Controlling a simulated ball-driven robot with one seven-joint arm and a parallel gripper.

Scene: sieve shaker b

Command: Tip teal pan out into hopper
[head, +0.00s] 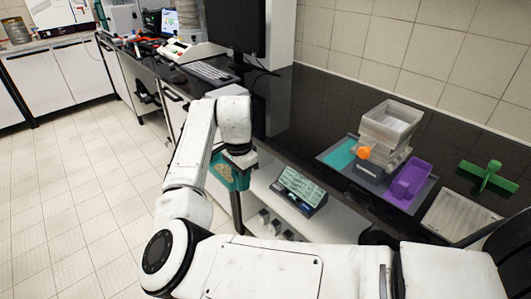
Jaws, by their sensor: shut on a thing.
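The teal pan (242,181) hangs from my gripper (238,163) in front of the counter, at the front edge of the lower shelf. Pale tan grains show inside it, and it looks roughly level. My gripper is shut on the pan; the fingers are mostly hidden by the wrist. No part is clearly marked as the hopper. A shaker stack (385,135) with a clear open-topped box on top and an orange knob (364,153) stands on the dark counter to the right, well apart from the pan.
A purple pan (408,181) and a flat teal patch (341,154) flank the stack. A green cross-shaped piece (489,178) and a pale tray (455,217) lie farther right. A device with a lit screen (302,187) sits below the counter. A monitor (236,24) stands behind.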

